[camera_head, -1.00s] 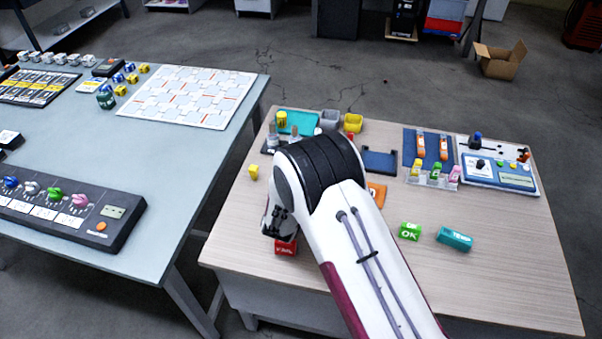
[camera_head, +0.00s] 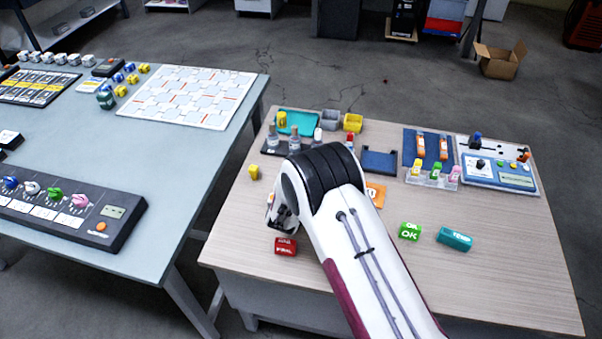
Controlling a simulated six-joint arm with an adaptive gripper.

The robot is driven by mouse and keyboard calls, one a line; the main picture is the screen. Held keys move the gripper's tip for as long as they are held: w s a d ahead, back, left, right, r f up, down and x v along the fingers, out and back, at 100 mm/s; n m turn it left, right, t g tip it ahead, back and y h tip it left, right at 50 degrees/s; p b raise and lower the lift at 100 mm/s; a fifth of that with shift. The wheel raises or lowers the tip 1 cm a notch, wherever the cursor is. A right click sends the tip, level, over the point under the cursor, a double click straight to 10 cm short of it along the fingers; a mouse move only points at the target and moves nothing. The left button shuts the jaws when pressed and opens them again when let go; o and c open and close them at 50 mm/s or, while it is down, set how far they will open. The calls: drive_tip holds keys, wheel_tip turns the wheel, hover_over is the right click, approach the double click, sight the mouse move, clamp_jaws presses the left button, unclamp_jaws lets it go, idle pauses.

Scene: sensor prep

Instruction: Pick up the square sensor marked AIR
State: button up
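I cannot make out a square sensor marked AIR in this view; it may be hidden behind my arm or too small to read. An orange piece with a white mark (camera_head: 376,193) shows partly behind my arm on the wooden table. My gripper (camera_head: 279,222) points down over the left part of this table, just behind a red block (camera_head: 286,246) marked FAIL. My wrist hides most of the fingers, so I cannot tell whether they are open or whether they hold anything.
A green OK block (camera_head: 410,231) and a teal block (camera_head: 455,239) lie right of my arm. A small yellow block (camera_head: 254,172) is left of it. Bottles, bins, a blue holder (camera_head: 380,160) and a panel (camera_head: 500,172) line the back. The front right table is clear.

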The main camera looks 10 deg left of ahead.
drive_tip(key=shift+w+f, duration=0.2)
drive_tip(key=shift+w, duration=0.2)
drive_tip(key=c, duration=1.2)
